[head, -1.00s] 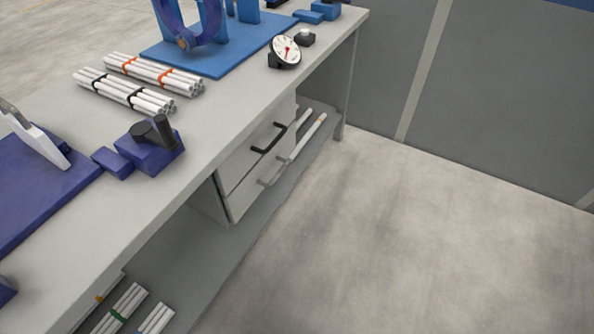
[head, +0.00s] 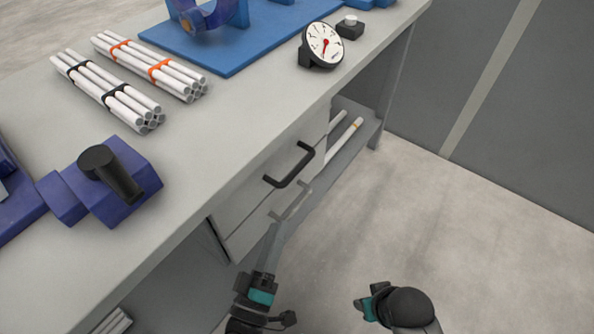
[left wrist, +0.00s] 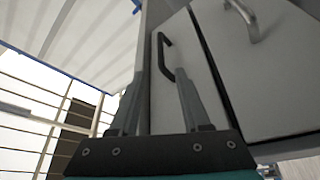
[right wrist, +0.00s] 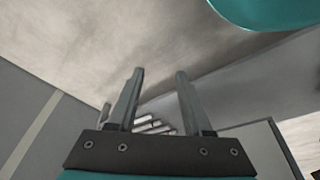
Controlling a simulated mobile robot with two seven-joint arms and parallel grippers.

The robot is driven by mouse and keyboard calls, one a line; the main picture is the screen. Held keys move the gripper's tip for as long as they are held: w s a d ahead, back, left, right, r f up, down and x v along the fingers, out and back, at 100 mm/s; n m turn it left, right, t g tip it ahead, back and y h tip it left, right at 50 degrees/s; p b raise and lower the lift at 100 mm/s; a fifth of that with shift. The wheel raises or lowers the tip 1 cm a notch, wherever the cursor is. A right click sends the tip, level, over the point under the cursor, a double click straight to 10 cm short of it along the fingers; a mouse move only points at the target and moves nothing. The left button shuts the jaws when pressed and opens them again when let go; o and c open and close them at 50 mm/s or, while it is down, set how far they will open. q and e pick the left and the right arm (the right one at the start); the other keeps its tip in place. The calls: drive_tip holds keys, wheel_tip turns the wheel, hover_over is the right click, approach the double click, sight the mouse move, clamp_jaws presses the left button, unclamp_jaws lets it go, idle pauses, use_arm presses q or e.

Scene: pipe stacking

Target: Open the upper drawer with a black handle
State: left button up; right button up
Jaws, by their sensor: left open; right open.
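The upper drawer (head: 243,190) has a black bar handle (head: 290,166) and sits under the worktop. Its front looks shut, level with the lower drawer. The lower drawer has a grey handle (head: 290,203). My left gripper (head: 275,236) is open and empty, below and in front of the handles. In the left wrist view, the black handle (left wrist: 164,52) shows between and beyond the open fingers (left wrist: 158,78), which look apart from it. My right arm (head: 400,303) is low over the floor at the right. The right wrist view shows its gripper (right wrist: 160,78) open and empty.
The worktop (head: 225,125) carries pipe bundles (head: 110,90), a blue fixture (head: 215,50), a purple clamp (head: 110,185) and a dial gauge (head: 322,45). White pipes (head: 345,140) lie on a shelf beyond the drawers. The floor (head: 480,250) at the right is clear.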

sight(298, 167)
use_arm(q)
drive_tip(key=b+x, duration=0.3)
drive_tip(key=x, duration=1.1)
drive_tip(key=shift+f, duration=0.1)
drive_tip(key=shift+w+d, duration=0.15)
drive_tip(key=shift+w, duration=0.35)
use_arm(e)
wheel_tip(298, 167, up, 7)
drive_tip(key=w+t, duration=0.1)
drive_tip(key=shift+w+f, duration=0.15)
drive_tip(key=shift+w, duration=0.1)
use_arm(q)
drive_tip(key=shift+c, duration=0.2)
use_arm(e)
drive_tip(key=shift+a, duration=0.1)
use_arm(q)
clamp_jaws()
